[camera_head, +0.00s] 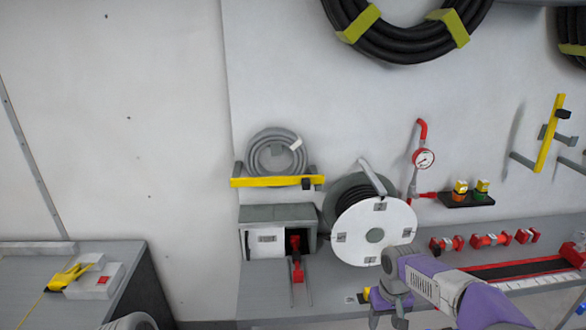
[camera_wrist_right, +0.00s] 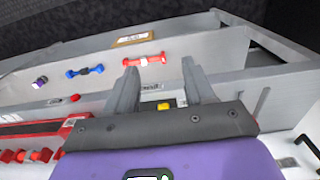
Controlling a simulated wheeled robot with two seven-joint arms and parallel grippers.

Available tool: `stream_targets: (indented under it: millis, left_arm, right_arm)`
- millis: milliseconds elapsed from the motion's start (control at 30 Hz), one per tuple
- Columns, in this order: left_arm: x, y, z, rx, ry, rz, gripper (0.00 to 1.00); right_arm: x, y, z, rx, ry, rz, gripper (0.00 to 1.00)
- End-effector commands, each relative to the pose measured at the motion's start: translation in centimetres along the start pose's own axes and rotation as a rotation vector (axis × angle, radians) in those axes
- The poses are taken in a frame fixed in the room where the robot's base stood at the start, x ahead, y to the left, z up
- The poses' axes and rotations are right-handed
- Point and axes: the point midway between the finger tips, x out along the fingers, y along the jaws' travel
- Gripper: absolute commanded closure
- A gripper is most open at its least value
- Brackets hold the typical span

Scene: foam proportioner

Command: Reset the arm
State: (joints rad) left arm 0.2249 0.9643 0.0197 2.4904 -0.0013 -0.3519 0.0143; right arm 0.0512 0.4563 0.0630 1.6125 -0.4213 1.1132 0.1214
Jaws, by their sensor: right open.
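My right arm comes in from the lower right in the head view, with a purple and grey wrist. Its gripper (camera_head: 388,315) hangs over the front part of the grey bench, below the white hose reel (camera_head: 374,234). In the right wrist view the two grey fingers of this gripper (camera_wrist_right: 158,82) stand apart with nothing between them. A small yellow block (camera_wrist_right: 165,104) shows beyond and between the fingers, on the grey surface. My left gripper is not in view.
A grey box (camera_head: 279,215) with a red fitting (camera_head: 296,262) stands left of the reel. Several red fittings (camera_head: 491,240) lie right of it. A yellow tool (camera_head: 68,277) lies on a separate left bench. Black hose (camera_head: 402,50) hangs above.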

Motion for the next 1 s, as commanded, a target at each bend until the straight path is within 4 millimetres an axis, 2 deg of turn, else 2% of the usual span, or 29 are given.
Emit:
stream_targets:
  millis: [33,267,467,567,733,800,900,1000]
  left_arm:
    - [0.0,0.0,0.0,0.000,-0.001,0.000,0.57]
    - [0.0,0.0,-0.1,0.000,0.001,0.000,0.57]
    - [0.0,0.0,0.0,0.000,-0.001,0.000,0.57]
    - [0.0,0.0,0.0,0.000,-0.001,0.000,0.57]
    - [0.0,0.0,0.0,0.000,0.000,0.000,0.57]
    - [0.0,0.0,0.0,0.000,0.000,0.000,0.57]
    - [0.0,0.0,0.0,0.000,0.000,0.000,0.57]
    - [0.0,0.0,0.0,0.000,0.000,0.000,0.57]
  right_arm:
    - [1.4,-0.6,0.1,-0.007,-0.006,-0.017,0.47]
    - [7.9,-3.7,1.1,-0.017,-0.003,-0.112,0.47]
    - [14.2,-6.9,3.3,0.002,0.000,-0.209,0.47]
    - [18.0,-9.0,5.7,0.032,-0.003,-0.267,0.47]
    - [24.4,-12.7,11.9,0.139,-0.005,-0.356,0.47]
    - [26.1,-13.8,14.5,0.189,-0.001,-0.371,0.47]
    - [27.6,-14.6,17.7,0.246,0.001,-0.375,0.47]
    - [28.3,-15.0,19.8,0.285,0.005,-0.368,0.47]
